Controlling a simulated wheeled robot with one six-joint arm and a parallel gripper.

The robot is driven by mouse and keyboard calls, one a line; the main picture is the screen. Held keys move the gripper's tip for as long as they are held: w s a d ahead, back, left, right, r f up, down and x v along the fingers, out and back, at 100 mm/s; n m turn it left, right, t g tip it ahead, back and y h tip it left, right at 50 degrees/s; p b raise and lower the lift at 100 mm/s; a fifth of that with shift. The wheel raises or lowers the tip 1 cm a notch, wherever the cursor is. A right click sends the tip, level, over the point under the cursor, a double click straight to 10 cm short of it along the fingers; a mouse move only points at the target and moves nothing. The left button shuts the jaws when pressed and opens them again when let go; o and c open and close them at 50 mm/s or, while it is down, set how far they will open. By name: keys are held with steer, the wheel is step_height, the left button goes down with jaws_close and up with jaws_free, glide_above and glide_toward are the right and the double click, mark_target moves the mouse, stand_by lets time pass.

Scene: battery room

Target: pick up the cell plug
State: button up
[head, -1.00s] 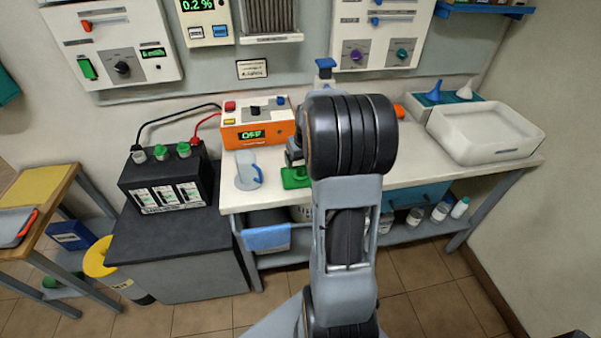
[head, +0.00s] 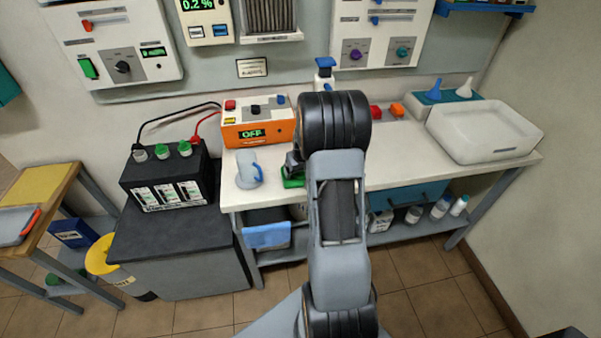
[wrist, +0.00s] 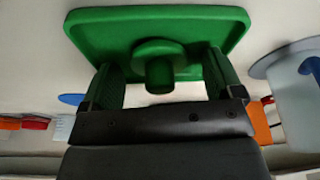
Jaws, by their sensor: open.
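The cell plug (wrist: 158,66) is green, with a round flat head and a narrower stem, and sits at the middle of a green tray (wrist: 110,22) in the wrist view. My gripper (wrist: 161,72) is open, with one finger on each side of the plug. I cannot tell whether the fingers touch the plug or the tray; gaps show beside the plug. In the head view my gripper (head: 293,166) is low over the green tray (head: 291,183) on the white bench, and the plug is hidden.
A clear jug (head: 247,172) stands just left of the tray. An orange charger (head: 258,138) reading OFF is behind it. A black battery (head: 165,185) with green caps stands at left on a dark stand. A white basin (head: 485,140) is at the right of the bench.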

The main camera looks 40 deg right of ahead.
steer(key=c, duration=1)
steer(key=shift+r, duration=0.1)
